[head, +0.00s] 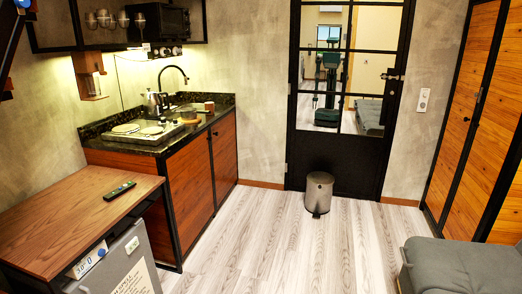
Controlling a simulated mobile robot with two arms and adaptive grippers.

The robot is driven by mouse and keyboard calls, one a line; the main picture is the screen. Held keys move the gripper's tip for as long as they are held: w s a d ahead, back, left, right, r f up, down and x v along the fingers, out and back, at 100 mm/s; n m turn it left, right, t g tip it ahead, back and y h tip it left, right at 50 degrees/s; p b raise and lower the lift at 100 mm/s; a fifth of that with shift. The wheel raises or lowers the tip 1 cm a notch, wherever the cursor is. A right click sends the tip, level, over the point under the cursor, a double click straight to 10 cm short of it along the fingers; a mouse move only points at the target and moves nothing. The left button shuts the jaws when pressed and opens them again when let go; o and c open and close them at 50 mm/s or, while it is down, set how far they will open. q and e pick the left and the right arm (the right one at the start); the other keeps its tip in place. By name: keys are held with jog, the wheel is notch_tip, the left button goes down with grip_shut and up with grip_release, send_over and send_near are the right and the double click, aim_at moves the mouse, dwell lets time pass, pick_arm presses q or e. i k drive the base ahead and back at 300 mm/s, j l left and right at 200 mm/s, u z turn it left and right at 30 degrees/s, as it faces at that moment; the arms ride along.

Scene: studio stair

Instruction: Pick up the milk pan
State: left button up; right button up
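I cannot make out a milk pan with certainty. A small silver pot (152,103) stands at the back of the dark kitchen counter (222,105), beside the black tap (172,76); it is too small to tell whether it is a pan or a kettle. A small brown cup-like thing (209,106) stands on the counter to the right of the tap. A hob (150,136) with two pale round plates lies at the counter's near end, and I see no pan on it. Neither of my grippers is clearly in view.
A wooden table (60,215) with a dark remote (119,190) stands at the near left, above a small grey fridge (120,268). A bin (318,193) stands by the black glass door (345,150). A grey sofa (465,265) is at lower right. The middle floor is clear.

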aim_at(188, 113)
jog(key=i+u, duration=0.2)
jog(key=i, duration=0.25)
jog(key=i+u, duration=0.2)
jog(key=i, duration=0.25)
jog(key=i+l+u, duration=0.2)
jog(key=i, duration=0.25)
jog(key=i+u, duration=0.2)
jog(key=i, duration=0.2)
jog(key=i+l+u, duration=0.2)
jog(key=i, duration=0.25)
jog(key=l, duration=0.1)
